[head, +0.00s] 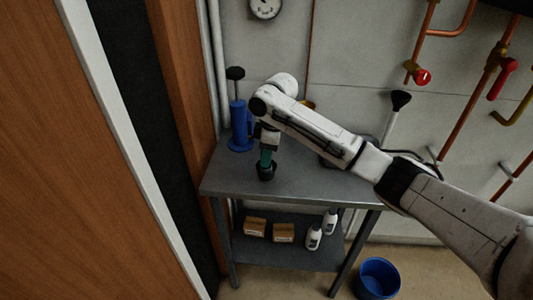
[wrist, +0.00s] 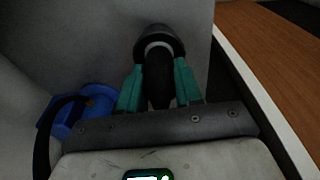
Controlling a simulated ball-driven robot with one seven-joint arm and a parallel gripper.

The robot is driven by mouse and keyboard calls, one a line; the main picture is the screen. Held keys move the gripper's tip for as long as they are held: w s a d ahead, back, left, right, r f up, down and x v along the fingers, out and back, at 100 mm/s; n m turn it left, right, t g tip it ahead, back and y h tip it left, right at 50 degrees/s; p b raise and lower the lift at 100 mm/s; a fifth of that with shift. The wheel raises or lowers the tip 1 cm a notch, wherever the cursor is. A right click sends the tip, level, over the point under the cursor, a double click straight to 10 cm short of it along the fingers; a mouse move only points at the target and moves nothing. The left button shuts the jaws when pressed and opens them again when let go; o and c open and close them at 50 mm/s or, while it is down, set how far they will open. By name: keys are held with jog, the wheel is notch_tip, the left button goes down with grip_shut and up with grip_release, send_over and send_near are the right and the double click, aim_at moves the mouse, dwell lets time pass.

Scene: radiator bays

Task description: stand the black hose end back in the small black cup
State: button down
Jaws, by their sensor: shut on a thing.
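My gripper (head: 266,158), with green fingers, points down at the table top and is shut on the black hose end. In the wrist view the black hose end (wrist: 159,78) is between the two green fingers. Its far end meets the mouth of the small black cup (wrist: 170,32), and it looks lined up with it. The cup (head: 266,174) stands on the grey table near its front left, right below the fingers. I cannot tell how deep the hose end sits in it. The fingers hide most of the hose end in the head view.
A blue pump (head: 240,128) with a black handle stands behind and left of my gripper. The grey table (head: 310,184) is clear to the right. Boxes (head: 284,233) and white bottles (head: 314,238) are on the lower shelf. A blue bucket (head: 378,279) is on the floor.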

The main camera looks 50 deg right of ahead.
aim_at(272, 167)
jog(key=shift+f, duration=0.15)
jog(key=c, duration=0.8)
grip_release()
jog(key=shift+o, duration=0.2)
notch_tip(272, 167, up, 12)
jog(key=s+d, duration=0.1)
jog(key=shift+s+r+b, duration=0.2)
jog(key=shift+r+b, duration=0.05)
jog(key=shift+b, duration=0.15)
